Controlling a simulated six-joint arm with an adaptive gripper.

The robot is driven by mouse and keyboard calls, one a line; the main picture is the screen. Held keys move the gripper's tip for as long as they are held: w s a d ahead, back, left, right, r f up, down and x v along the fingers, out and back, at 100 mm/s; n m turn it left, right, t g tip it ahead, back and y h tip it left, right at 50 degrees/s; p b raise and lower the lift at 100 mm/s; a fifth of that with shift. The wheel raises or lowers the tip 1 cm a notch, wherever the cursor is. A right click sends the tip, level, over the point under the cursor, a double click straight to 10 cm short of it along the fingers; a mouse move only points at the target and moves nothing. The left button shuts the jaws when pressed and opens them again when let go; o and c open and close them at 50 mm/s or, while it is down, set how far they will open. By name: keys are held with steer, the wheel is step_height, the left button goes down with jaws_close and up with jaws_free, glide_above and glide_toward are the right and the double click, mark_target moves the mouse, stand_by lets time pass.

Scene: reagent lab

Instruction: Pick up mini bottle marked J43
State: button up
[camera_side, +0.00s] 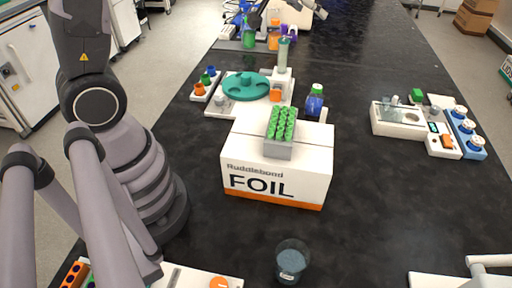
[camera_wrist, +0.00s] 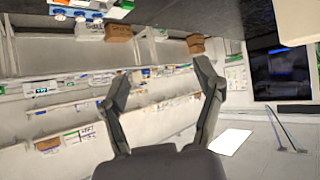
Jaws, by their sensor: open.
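Several small bottles with green caps (camera_side: 281,121) stand close together in a grey rack (camera_side: 279,151). The rack sits on top of a white and orange box marked FOIL (camera_side: 305,187). No J43 mark is readable on any bottle. My gripper (camera_wrist: 160,84) shows in the wrist view with its two dark fingers spread wide and nothing between them. It points at the room's shelves and wall, away from the rack. The gripper itself is not visible in the side view, where my arm stands at the left.
A beaker with bluish contents (camera_side: 291,262) stands in front of the box. Behind it are a teal rotor device (camera_side: 246,86) and a blue bottle with a green cap (camera_side: 314,102). White instruments (camera_side: 398,121) stand at the right. The black bench (camera_side: 360,200) is clear right of the box.

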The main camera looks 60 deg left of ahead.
steer(key=w+a+f+t+y, duration=0.1)
steer(key=w+a+f+t, duration=0.15)
steer(key=w+f, duration=0.7)
steer(key=n+t+y, duration=0.1)
steer(key=t, duration=0.1)
glide_above(314, 89)
steer(key=s, duration=0.1)
step_height(314, 89, down, 10)
step_height(314, 89, down, 7)
steer(key=shift+s+d+f, duration=0.15)
steer(key=shift+f, duration=0.05)
steer(key=shift+x, duration=1.2)
steer(key=shift+w, duration=0.35)
jaws_close()
